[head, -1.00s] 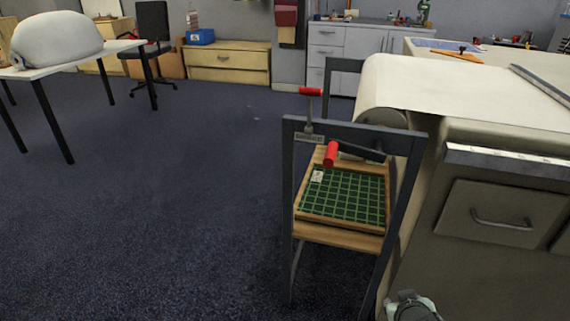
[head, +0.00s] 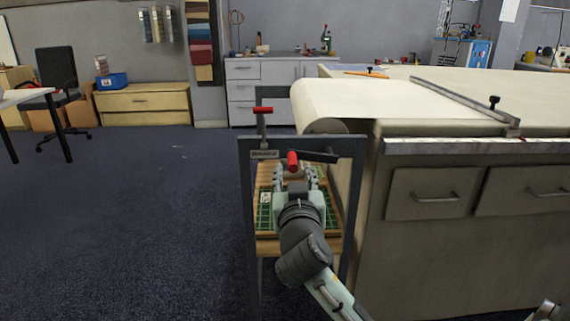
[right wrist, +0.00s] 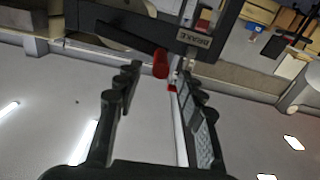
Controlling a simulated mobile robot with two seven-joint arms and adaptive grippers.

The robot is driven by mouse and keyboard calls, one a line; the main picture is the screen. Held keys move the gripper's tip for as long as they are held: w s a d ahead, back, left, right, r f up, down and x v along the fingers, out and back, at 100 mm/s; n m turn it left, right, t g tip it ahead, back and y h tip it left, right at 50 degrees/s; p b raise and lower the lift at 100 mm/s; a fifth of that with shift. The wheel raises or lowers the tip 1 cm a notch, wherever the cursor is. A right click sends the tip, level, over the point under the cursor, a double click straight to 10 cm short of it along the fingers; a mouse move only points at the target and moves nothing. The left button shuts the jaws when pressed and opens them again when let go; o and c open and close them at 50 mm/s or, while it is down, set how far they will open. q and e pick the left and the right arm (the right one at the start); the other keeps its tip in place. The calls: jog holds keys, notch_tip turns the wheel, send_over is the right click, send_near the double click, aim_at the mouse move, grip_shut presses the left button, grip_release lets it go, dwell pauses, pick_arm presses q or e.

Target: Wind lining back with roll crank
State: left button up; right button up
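The roll of pale lining (head: 323,127) sits in a dark frame (head: 245,190) at the table's left end. Its lining sheet (head: 385,102) lies across the table top. The roll crank has a dark arm and a red grip (head: 292,161); the grip also shows in the right wrist view (right wrist: 160,63). My right gripper (head: 296,172) is in front of the frame, just below the red grip. Its fingers are spread and empty in the right wrist view (right wrist: 155,80), with the grip beyond the fingertips. My left gripper is not in view.
A brake lever with a red top (head: 263,110) stands on the frame, left of the crank. A green gridded board (head: 264,215) sits low in the frame. A metal straightedge (head: 460,98) lies on the table.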

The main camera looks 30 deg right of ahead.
aim_at(293, 158)
jog(key=x, duration=0.5)
jog(key=shift+w+d, duration=0.1)
jog(key=shift+w, duration=0.2)
grip_shut()
